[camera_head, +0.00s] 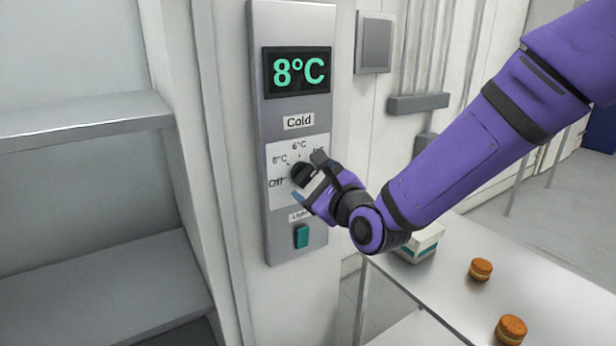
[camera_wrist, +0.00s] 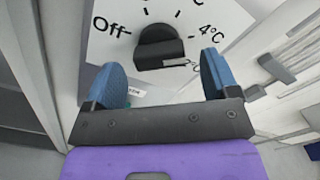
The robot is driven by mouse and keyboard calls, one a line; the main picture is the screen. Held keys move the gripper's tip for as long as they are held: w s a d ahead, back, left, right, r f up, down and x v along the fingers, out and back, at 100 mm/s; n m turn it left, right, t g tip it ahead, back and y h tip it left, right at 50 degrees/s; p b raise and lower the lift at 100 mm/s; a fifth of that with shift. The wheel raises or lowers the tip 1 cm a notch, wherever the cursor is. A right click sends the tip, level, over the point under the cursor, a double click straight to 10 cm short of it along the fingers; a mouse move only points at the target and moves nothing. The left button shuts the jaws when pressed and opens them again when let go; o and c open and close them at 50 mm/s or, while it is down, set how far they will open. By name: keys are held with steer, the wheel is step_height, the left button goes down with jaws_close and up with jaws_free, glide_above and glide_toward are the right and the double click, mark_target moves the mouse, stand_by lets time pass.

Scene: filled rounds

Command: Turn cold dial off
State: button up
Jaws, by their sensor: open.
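The cold dial (camera_head: 299,173) is a black knob on a white plate marked Off, 8°C, 6°C and 4°C, under a "Cold" label. It also shows in the wrist view (camera_wrist: 158,45), top middle, with Off to its left and 4°C to its right. I cannot tell for sure which mark it points at. The display (camera_head: 297,72) above reads 8°C in green. My gripper (camera_head: 308,180) is at the dial plate, partly covering its right side. In the wrist view, its two blue fingers (camera_wrist: 162,78) are spread, with nothing between them, below the knob.
A green light switch (camera_head: 302,236) sits below the dial on the same grey panel (camera_head: 283,248). Grey shelves (camera_head: 90,125) stand to the left. A metal table (camera_head: 440,285) at lower right holds orange-brown round items (camera_head: 481,269) and a white box (camera_head: 420,246).

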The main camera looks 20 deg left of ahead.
mark_target(309, 178)
steer(key=shift+x, duration=1.65)
steer(key=c, duration=0.9)
steer(key=shift+n, duration=0.3)
